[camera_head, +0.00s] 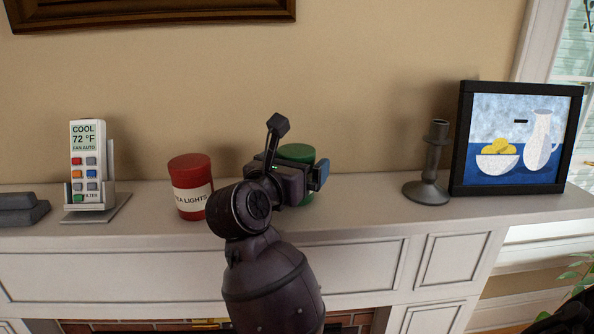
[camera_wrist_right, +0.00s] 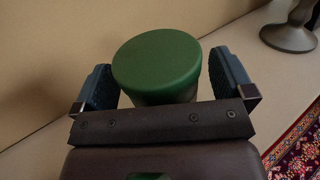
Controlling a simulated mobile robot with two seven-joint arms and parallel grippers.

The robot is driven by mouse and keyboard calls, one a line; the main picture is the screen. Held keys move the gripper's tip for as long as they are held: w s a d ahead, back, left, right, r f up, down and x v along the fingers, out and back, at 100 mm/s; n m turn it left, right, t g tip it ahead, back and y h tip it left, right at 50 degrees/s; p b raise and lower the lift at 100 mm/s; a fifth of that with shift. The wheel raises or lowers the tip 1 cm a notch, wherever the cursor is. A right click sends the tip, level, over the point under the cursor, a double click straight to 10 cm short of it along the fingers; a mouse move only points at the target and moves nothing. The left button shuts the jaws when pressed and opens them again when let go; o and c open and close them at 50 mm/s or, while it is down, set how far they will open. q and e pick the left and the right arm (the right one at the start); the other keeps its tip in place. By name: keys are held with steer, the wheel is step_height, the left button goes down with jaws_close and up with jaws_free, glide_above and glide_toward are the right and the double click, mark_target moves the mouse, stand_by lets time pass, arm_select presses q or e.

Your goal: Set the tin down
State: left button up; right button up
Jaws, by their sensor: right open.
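A green tin (camera_head: 296,153) stands upright on the white mantel shelf (camera_head: 370,216), mostly hidden behind my right gripper (camera_head: 303,172) in the head view. In the right wrist view the green tin (camera_wrist_right: 158,65) shows its round lid between the two blue finger pads of my right gripper (camera_wrist_right: 160,80). The fingers are open, with a visible gap on the right side; on the left the pad is very close to the tin. A red tin (camera_head: 190,186) labelled with "LIGHTS" stands to the left. My left gripper is not in view.
A remote in a holder (camera_head: 90,170) and a dark grey block (camera_head: 20,209) are at the left. A dark candlestick (camera_head: 432,165) and a framed fruit picture (camera_head: 516,139) stand at the right. The shelf is clear between the green tin and candlestick.

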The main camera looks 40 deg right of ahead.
steer(key=shift+s+a, duration=0.1)
steer(key=shift+c, duration=1.1)
steer(key=c, duration=1)
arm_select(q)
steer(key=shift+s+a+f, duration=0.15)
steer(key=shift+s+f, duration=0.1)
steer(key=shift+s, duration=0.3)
arm_select(e)
steer(key=shift+r, duration=0.2)
arm_select(q)
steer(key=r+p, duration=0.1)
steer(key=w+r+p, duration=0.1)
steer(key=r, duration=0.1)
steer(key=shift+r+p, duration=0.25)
steer(key=shift+p, duration=0.1)
arm_select(e)
step_height(320, 180, up, 20)
steer(key=shift+f, duration=0.1)
